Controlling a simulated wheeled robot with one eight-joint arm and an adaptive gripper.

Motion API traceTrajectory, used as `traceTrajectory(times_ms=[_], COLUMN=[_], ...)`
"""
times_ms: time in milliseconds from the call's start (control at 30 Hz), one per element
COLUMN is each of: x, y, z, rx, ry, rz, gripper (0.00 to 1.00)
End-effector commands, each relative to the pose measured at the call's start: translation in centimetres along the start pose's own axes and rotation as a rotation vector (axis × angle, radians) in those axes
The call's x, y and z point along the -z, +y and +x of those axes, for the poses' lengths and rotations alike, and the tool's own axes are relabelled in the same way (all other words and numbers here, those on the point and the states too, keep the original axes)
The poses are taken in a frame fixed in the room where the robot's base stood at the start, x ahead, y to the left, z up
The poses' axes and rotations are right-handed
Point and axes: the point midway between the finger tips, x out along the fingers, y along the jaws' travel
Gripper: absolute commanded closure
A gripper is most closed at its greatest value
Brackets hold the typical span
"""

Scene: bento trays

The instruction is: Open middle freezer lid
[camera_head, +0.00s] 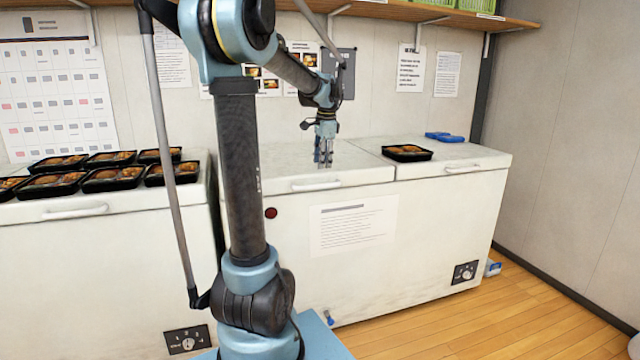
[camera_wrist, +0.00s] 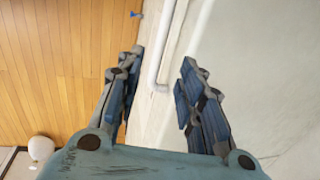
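The middle freezer lid (camera_head: 275,162) is white and lies closed and flat on its chest. Its white bar handle (camera_head: 318,185) runs along the front edge. My gripper (camera_head: 323,163) hangs fingers down over the front part of this lid, above and behind the handle in the head view. In the wrist view, my gripper (camera_wrist: 162,60) has its two fingers apart with nothing held. The handle (camera_wrist: 165,50) shows between the fingers, and one bent end is visible. I cannot tell how far the fingertips are from it.
Several black bento trays (camera_head: 115,178) sit on the left freezer lid (camera_head: 140,204). One bento tray (camera_head: 407,153) and blue items (camera_head: 444,137) lie on the right lid (camera_head: 465,160). A wooden shelf (camera_head: 380,11) runs above. The middle lid's top looks bare.

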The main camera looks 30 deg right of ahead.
Motion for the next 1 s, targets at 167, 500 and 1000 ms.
traceTrajectory(times_ms=[167,500,1000], x=[0.0,0.0,0.0], y=[0.0,0.0,0.0], z=[3.2,8.1,9.5], rx=[0.000,0.000,0.000], ry=[0.000,0.000,0.000], rz=[-0.001,0.000,-0.001], gripper=[0.65,0.65,0.65])
